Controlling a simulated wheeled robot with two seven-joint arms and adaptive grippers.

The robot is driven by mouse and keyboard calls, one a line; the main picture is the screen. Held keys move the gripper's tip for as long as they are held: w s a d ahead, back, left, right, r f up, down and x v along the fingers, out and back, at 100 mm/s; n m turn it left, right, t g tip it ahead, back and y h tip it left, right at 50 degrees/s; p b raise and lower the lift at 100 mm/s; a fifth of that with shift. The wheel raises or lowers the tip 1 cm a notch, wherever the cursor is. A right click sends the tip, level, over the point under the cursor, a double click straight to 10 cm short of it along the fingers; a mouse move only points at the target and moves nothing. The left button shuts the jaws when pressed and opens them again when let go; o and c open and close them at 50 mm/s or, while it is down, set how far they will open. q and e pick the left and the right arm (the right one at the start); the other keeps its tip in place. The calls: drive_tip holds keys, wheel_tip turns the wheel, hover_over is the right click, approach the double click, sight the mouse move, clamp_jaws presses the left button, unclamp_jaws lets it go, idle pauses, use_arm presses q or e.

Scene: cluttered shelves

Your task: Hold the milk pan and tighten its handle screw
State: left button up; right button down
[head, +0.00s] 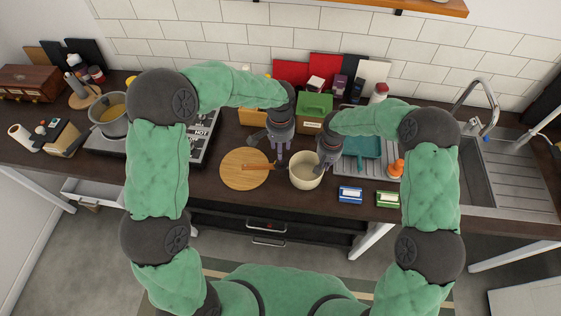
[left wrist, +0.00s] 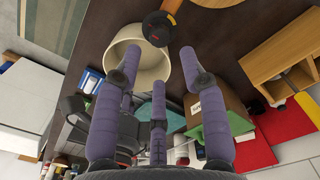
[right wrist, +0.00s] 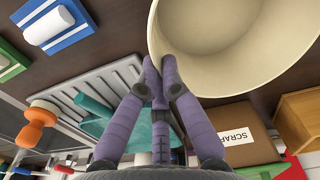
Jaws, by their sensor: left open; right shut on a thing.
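The cream milk pan (head: 306,171) stands upright on the dark counter, with its wooden handle (head: 258,166) pointing left over a round board. In the left wrist view, a dark round knob (left wrist: 158,28) sits where the handle (left wrist: 172,6) meets the pan wall (left wrist: 122,62); it appears to be the handle screw. My left gripper (head: 281,157) is above the handle joint, its fingers (left wrist: 159,62) spread and empty, pointing toward the knob. My right gripper (head: 322,163) is shut on the pan's right wall; the pan (right wrist: 225,45) also fills the top of the right wrist view.
The round wooden board (head: 237,177) lies left of the pan. The drying tray with a teal item (head: 365,147), an orange-topped item (head: 396,168), and blue (head: 350,195) and green (head: 388,199) boxes are at right.

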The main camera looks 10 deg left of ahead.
sight(281, 162)
use_arm(q)
drive_tip(key=shift+f, duration=3.5)
clamp_jaws()
